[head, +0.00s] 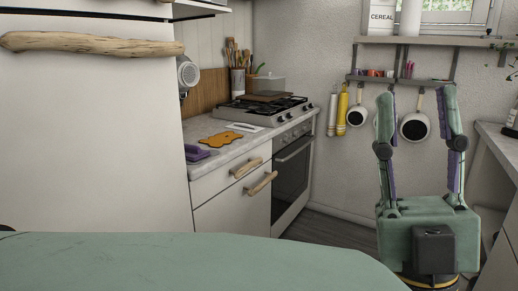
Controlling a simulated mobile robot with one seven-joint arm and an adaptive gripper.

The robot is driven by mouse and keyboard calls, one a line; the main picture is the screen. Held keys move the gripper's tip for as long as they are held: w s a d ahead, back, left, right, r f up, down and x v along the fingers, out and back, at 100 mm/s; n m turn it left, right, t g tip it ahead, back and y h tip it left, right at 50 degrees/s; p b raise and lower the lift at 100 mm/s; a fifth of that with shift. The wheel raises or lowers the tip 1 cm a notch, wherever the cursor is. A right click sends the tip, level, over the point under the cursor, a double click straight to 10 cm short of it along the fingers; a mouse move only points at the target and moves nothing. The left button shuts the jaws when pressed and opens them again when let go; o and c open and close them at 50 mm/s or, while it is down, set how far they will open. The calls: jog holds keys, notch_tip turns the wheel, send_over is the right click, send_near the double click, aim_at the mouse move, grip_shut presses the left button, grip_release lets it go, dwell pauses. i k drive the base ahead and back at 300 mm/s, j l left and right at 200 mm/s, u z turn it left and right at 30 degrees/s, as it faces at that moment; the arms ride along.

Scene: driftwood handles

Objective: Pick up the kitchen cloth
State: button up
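My gripper (417,96) is at the right of the head view, pointing up, with its two fingers wide apart and nothing between them. A flat orange piece with a wavy outline (221,140) lies on the counter left of the stove; it may be the kitchen cloth. A small purple item (197,153), also possibly a cloth, lies near the counter's left end beside the fridge. I cannot tell for sure which is the cloth. My gripper is well to the right of both and touches neither.
A thin white item (244,127) lies behind the orange piece. The stove (264,107) bears a dark board and a pot. A tall white fridge (90,130) with a driftwood handle blocks the left. Pans hang on the back wall. Another counter (500,140) stands at the right.

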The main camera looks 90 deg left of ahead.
aim_at(193, 153)
jog(key=i+j+u, duration=0.1)
jog(key=u, duration=0.3)
jog(key=i+u, duration=0.15)
jog(key=u, duration=0.25)
jog(key=i+u, duration=0.15)
jog(key=u, duration=2.35)
jog(key=z, duration=3.35)
jog(key=u, duration=1.8)
